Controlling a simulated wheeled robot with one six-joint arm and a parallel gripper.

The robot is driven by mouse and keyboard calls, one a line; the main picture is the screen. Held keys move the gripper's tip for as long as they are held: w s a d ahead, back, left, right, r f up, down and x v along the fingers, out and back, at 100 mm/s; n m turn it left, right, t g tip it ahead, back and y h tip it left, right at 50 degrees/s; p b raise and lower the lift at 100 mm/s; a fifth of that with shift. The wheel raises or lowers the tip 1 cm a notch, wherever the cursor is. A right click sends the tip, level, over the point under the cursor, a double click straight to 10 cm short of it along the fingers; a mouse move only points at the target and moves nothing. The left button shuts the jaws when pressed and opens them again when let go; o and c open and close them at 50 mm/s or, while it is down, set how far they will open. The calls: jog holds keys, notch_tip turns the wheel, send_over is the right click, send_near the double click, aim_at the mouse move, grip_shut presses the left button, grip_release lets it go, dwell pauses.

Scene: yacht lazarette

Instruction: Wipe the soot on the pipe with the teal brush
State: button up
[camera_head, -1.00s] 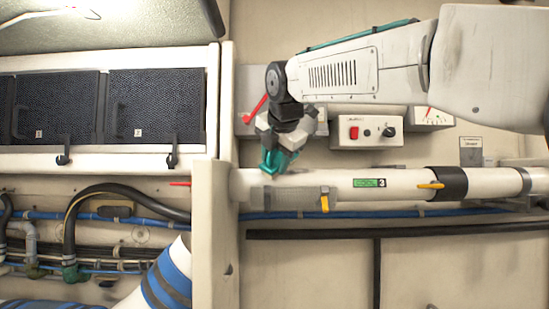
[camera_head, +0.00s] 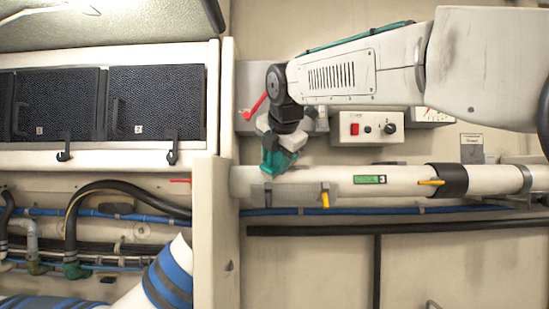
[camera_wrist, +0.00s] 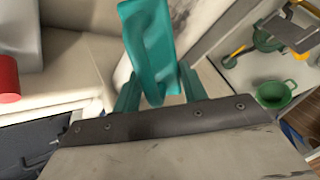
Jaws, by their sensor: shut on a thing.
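The white pipe (camera_head: 405,181) runs level across the right half of the head view, with a green label marked 3. My gripper (camera_head: 279,160) is over its left end, pointing down, close above or touching the pipe; I cannot tell which. In the wrist view, my gripper's teal fingers (camera_wrist: 158,88) are shut on the teal brush (camera_wrist: 148,45), which sticks out past them. Behind the brush, a white surface that seems to be the pipe (camera_wrist: 182,28) has faint grey smudges, perhaps soot. In the head view my gripper hides part of the pipe's top.
A white post (camera_head: 213,225) stands left of the pipe's end. A control box with a red switch (camera_head: 367,128) and a red lever (camera_head: 254,108) are on the wall above. Black-fronted lockers (camera_head: 152,100) are at left.

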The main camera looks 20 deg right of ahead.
jog(key=shift+w+f, duration=0.15)
jog(key=shift+d, duration=0.1)
jog(key=shift+s+d, duration=0.35)
jog(key=shift+d, duration=0.45)
jog(key=shift+s+d, duration=0.3)
jog(key=shift+d, duration=0.5)
jog(key=shift+s+d+f, duration=0.1)
jog(key=shift+s+d, duration=0.25)
jog(key=shift+d, duration=0.8)
jog(key=shift+s+d+r, duration=0.1)
jog(key=shift+s+d, duration=0.2)
jog(key=shift+d, duration=0.8)
jog(key=shift+s+d+f, duration=0.1)
jog(key=shift+s+d, duration=0.25)
jog(key=shift+d, duration=0.8)
jog(key=shift+a, duration=0.15)
jog(key=shift+w+a, duration=0.25)
jog(key=shift+a, duration=0.55)
jog(key=shift+w+a, duration=0.25)
jog(key=shift+a, duration=0.55)
jog(key=shift+w+a, duration=0.4)
jog(key=shift+a, duration=0.7)
jog(key=shift+w+a, duration=0.35)
jog(key=shift+a, duration=0.8)
jog(key=shift+w+a, duration=0.4)
jog(key=shift+a, duration=0.7)
